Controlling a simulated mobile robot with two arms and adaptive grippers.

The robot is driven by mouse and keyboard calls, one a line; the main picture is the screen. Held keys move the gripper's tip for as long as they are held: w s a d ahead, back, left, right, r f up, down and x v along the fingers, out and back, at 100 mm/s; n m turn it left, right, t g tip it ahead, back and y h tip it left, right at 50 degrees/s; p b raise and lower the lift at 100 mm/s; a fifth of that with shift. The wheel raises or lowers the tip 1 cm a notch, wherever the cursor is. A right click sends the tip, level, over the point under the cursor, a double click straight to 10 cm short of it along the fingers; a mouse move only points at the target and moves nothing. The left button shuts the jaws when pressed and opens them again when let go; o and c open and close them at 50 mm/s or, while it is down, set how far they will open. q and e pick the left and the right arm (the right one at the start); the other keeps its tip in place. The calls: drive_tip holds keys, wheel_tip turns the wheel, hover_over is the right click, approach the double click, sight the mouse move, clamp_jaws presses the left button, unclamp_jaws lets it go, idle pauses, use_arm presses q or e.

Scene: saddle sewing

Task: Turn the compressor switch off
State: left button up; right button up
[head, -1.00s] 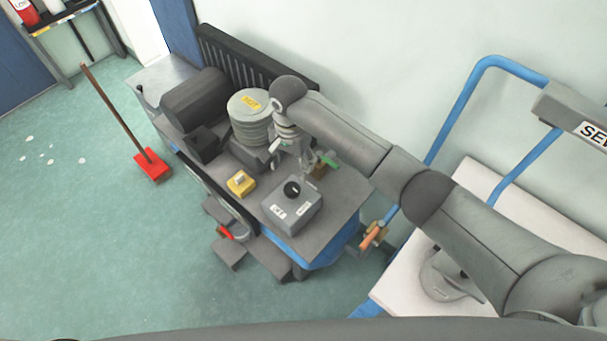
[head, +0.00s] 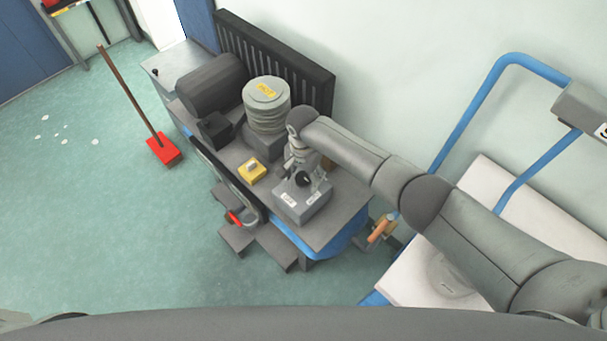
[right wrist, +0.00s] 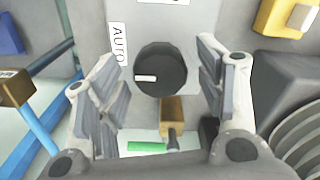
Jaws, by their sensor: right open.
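The compressor's grey switch box (head: 291,211) stands on the near end of the compressor's top plate. Its round black knob (right wrist: 161,68) is in the middle of the right wrist view; a white mark lies on the knob's left half. A label reading AUTO (right wrist: 118,43) is beside the knob, and a second label (right wrist: 168,2) is cut off at the top edge. My right gripper (right wrist: 161,80) is open, with one finger on each side of the knob and gaps to both. In the head view it is over the box and partly hides it. My left gripper is not in view.
A yellow box (head: 252,170) sits beside the switch box. A ribbed grey cylinder (head: 267,105) with a yellow label stands behind. A blue-framed trolley (head: 480,215) stands at right.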

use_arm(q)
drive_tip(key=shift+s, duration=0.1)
use_arm(e)
drive_tip(key=shift+c, duration=0.5)
drive_tip(key=c, duration=0.9)
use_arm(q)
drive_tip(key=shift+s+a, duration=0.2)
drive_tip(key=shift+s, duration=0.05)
use_arm(e)
drive_tip(key=shift+c, duration=0.2)
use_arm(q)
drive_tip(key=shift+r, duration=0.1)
use_arm(e)
drive_tip(key=shift+r+n, duration=0.1)
drive_tip(key=shift+n, duration=0.2)
drive_tip(key=n+p, duration=0.1)
drive_tip(key=n, duration=0.1)
drive_tip(key=shift+n, duration=0.4)
drive_tip(key=n+p, duration=0.1)
drive_tip(key=n, duration=0.9)
drive_tip(key=shift+a, duration=0.1)
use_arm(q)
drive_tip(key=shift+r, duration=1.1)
use_arm(e)
drive_tip(key=shift+n, duration=2.2)
